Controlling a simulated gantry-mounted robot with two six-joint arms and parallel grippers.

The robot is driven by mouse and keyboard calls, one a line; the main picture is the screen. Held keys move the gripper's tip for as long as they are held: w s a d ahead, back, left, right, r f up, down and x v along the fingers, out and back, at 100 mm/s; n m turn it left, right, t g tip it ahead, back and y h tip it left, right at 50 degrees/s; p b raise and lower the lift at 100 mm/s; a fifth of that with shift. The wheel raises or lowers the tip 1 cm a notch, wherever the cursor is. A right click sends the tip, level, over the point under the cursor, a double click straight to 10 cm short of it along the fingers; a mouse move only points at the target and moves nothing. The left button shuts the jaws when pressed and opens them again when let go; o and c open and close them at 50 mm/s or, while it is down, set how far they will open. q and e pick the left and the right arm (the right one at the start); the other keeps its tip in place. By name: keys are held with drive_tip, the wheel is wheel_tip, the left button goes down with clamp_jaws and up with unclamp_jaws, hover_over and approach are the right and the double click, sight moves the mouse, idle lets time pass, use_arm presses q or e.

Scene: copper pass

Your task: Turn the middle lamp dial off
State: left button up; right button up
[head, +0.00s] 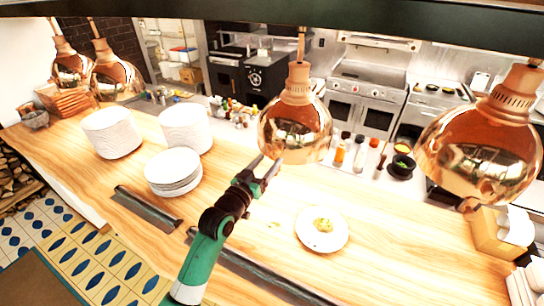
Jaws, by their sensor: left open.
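A copper heat lamp (295,117) hangs above the counter in the middle of the head view. Its dial cannot be made out at this size. My left gripper (267,165) is open and empty, with its fingertips at the lower left rim of this lamp in the picture. I cannot tell whether they touch it. Another copper lamp (482,150) hangs at the right, and two more, a nearer one (116,78) and a farther one (71,66), hang at the upper left. My right gripper is not in view.
Below the lamps is a wooden counter (375,238) with a plate of food (322,229). Stacks of white plates (186,128) stand at the left. Bottles (339,153) and a dark bowl (401,167) stand behind the lamp. A cardboard box (495,236) is at the right.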

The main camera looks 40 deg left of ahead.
sight(276, 153)
use_arm(q)
drive_tip(key=shift+x, duration=1.45)
clamp_jaws()
